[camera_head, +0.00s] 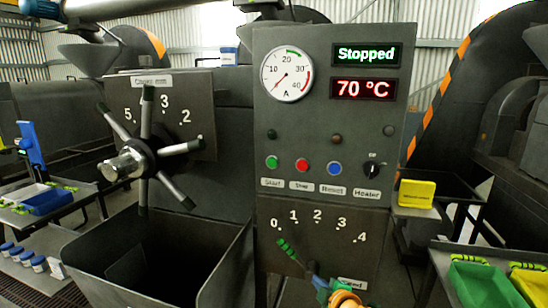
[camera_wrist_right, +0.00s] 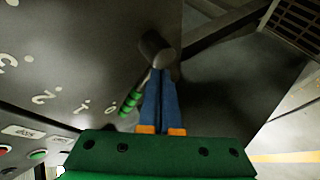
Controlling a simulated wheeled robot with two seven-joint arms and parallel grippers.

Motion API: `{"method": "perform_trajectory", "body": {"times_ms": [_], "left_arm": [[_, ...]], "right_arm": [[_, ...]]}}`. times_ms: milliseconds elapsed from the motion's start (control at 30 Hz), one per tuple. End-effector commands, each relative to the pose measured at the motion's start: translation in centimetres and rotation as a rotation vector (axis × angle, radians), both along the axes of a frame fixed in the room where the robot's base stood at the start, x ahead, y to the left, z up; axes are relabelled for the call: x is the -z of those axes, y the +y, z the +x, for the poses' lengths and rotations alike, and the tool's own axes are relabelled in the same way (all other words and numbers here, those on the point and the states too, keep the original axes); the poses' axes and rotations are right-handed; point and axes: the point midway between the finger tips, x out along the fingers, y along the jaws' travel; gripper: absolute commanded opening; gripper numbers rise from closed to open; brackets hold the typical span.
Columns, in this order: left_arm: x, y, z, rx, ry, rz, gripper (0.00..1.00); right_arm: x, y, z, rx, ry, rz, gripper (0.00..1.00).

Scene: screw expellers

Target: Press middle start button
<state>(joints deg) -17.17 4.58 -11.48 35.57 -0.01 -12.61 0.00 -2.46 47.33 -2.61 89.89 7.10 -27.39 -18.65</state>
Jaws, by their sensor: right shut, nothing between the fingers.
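The grey control panel (camera_head: 330,120) faces me, with a green start button (camera_head: 271,162) at the left of its button row. A red stop button (camera_head: 302,165) and a blue reset button (camera_head: 334,168) sit to its right. My right gripper (camera_head: 319,282) is low in front of the panel, below the buttons. In the right wrist view its blue fingers (camera_wrist_right: 159,78) are together and empty, close to a dark rounded knob. The green button (camera_wrist_right: 38,155) shows at the lower left there. The gripper is apart from it. My left gripper is out of view.
A feed lever with a green striped grip (camera_head: 288,250) is beside my right gripper. The display (camera_head: 366,54) reads "Stopped", with 70 °C below. A spoked handwheel (camera_head: 146,160) and an open hopper (camera_head: 160,260) are at the left. A yellow box (camera_head: 416,194) stands at the right.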

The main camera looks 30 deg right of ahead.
Motion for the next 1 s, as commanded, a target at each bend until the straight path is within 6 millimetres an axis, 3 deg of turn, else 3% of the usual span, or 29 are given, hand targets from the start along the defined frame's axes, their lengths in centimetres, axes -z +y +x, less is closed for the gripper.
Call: {"method": "perform_trajectory", "body": {"times_ms": [33, 200, 300, 400, 567, 1000], "left_arm": [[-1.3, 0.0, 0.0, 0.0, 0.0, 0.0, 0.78], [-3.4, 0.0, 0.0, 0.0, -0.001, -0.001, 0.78], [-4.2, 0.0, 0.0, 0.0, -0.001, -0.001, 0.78], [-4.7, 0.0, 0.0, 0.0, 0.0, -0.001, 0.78], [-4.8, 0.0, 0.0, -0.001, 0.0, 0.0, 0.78], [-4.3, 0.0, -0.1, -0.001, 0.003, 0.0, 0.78]], "right_arm": [[-5.0, 0.2, 1.2, -0.04, -0.052, -0.06, 0.0], [-18.8, 3.0, 3.1, -0.186, -0.209, -0.283, 0.0], [-24.6, 5.2, 3.0, -0.256, -0.274, -0.395, 0.0], [-28.2, 7.0, 2.6, -0.305, -0.315, -0.476, 0.0], [-30.0, 8.2, 2.3, -0.335, -0.34, -0.526, 0.0], [-29.7, 8.4, 2.1, -0.332, -0.338, -0.524, 0.0]]}}
